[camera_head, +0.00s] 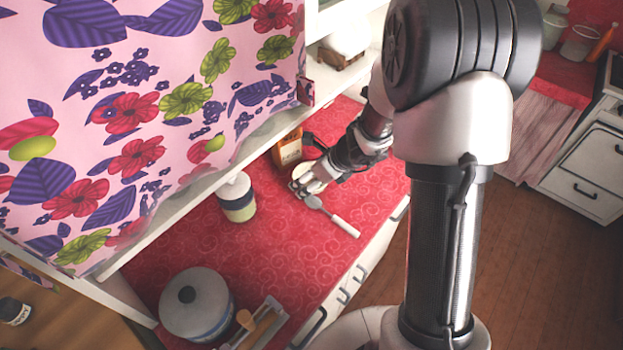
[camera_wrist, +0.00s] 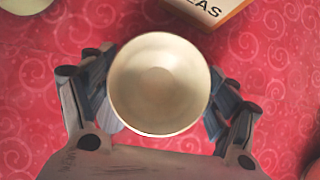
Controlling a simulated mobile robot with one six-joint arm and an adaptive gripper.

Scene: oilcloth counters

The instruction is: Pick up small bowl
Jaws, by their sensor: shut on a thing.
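The small bowl (camera_wrist: 158,84) is round and cream-coloured, seen from above in the wrist view. My gripper (camera_wrist: 160,92) has one finger on its left side and one on its right, both against the bowl's outer wall. I cannot tell whether the bowl is touching the counter.
A tea box (camera_wrist: 205,8) stands just beyond the bowl; it also shows in the head view (camera_head: 288,150). A lidded canister (camera_head: 237,200) stands to the left. A lidded pot (camera_head: 196,305) is at the front. The counter (camera_head: 285,252) between them is clear.

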